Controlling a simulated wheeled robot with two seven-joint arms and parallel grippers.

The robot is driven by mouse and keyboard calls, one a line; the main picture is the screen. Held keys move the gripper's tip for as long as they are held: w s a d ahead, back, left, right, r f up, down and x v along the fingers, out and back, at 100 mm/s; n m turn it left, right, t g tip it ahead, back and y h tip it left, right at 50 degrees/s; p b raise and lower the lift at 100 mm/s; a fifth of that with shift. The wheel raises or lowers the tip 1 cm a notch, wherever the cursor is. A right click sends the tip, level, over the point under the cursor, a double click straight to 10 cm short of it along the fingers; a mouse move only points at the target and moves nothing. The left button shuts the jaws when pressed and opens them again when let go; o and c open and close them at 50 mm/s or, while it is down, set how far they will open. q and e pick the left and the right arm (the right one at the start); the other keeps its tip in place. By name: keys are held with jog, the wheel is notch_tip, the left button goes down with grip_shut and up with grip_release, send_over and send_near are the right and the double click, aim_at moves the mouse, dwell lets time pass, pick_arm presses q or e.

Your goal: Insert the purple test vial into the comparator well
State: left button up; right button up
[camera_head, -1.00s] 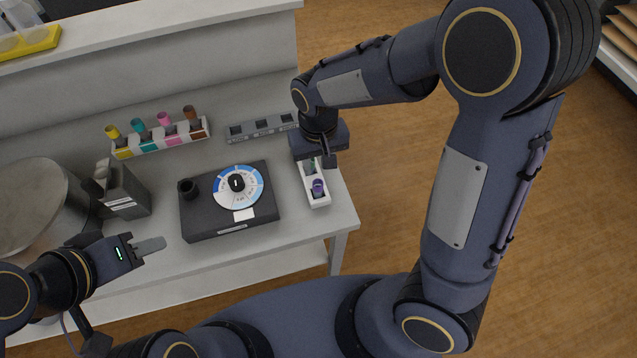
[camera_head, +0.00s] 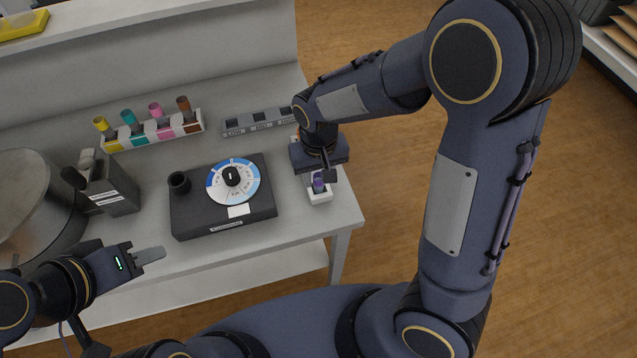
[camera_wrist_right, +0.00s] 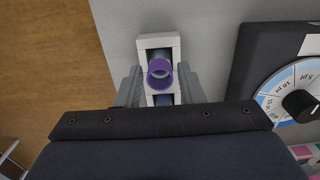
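The purple vial (camera_head: 318,182) stands in a white rack (camera_head: 320,197) at the table's right end; its purple rim also shows in the right wrist view (camera_wrist_right: 160,73). My right gripper (camera_head: 325,172) is over the rack. In the right wrist view its fingers (camera_wrist_right: 160,88) are apart, one on each side of the vial, with gaps visible. The comparator (camera_head: 222,214) is a dark box with a blue-white dial (camera_head: 233,182). Its black round well (camera_head: 179,183) is at the back left. My left gripper (camera_head: 149,256) hangs by the table's front edge; its finger gap is unclear.
A rack of yellow, teal, pink and brown capped bottles (camera_head: 152,133) stands behind the comparator. A grey labelled strip with square slots (camera_head: 258,122) lies at the back. A large metal pot (camera_head: 35,205) and a dark holder (camera_head: 108,188) stand at the left.

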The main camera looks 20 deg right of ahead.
aim_at(319, 177)
jog(key=c, duration=0.7)
jog(key=shift+r+p, duration=2.7)
jog(key=shift+r, duration=0.45)
jog(key=shift+f, duration=0.1)
